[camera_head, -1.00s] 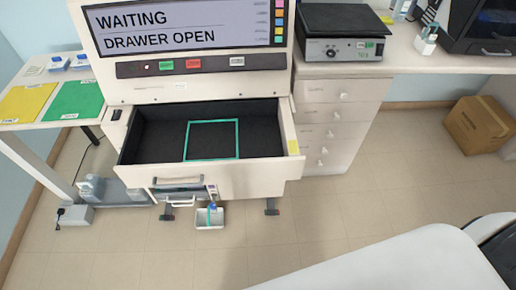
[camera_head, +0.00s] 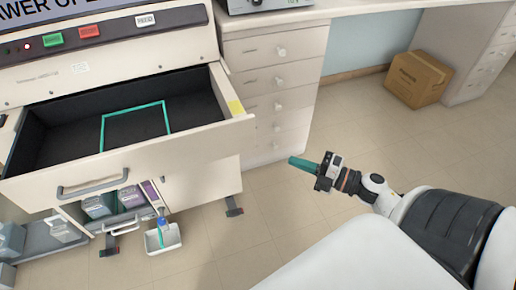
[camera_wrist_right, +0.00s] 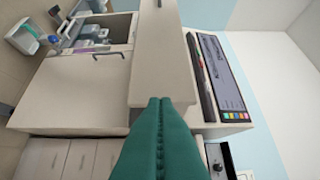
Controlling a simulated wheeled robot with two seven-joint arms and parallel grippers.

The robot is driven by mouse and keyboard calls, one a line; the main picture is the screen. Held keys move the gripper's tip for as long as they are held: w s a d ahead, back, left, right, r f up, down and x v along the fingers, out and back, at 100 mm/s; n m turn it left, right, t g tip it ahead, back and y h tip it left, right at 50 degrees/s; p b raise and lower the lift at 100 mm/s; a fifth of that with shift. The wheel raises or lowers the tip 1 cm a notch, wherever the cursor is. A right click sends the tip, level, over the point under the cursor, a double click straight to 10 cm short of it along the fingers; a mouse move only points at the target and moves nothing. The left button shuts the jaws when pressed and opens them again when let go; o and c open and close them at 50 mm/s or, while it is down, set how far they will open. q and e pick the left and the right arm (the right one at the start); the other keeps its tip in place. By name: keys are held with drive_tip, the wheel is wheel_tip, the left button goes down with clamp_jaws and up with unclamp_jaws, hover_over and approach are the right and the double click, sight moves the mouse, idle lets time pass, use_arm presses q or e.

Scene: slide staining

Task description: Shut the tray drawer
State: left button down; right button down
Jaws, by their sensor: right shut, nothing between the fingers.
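The tray drawer (camera_head: 200,147) of the white machine stands open, pulled out toward me. Its dark inside (camera_head: 70,140) is empty apart from a green square outline (camera_head: 137,125) on the floor. A grey bar handle (camera_head: 92,186) is on its front. My right gripper (camera_head: 293,161), with green fingers, is shut and empty, to the right of the drawer front and apart from it. In the right wrist view the shut fingers (camera_wrist_right: 160,104) point toward the drawer's front panel (camera_wrist_right: 155,55); whether they touch cannot be told there. My left gripper is not in view.
A white cabinet with several small drawers (camera_head: 270,85) stands right of the machine. A small white tray (camera_head: 164,240) with a blue-capped bottle hangs below the drawer. A cardboard box (camera_head: 417,80) sits on the floor at the back right. The floor around my gripper is clear.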

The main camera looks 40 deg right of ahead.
approach(244, 137)
drive_tip(key=shift+n+y, duration=0.3)
drive_tip(key=shift+n, duration=0.1)
drive_tip(key=x, duration=0.5)
drive_tip(key=shift+s+a, duration=0.15)
drive_tip(key=shift+w, duration=0.55)
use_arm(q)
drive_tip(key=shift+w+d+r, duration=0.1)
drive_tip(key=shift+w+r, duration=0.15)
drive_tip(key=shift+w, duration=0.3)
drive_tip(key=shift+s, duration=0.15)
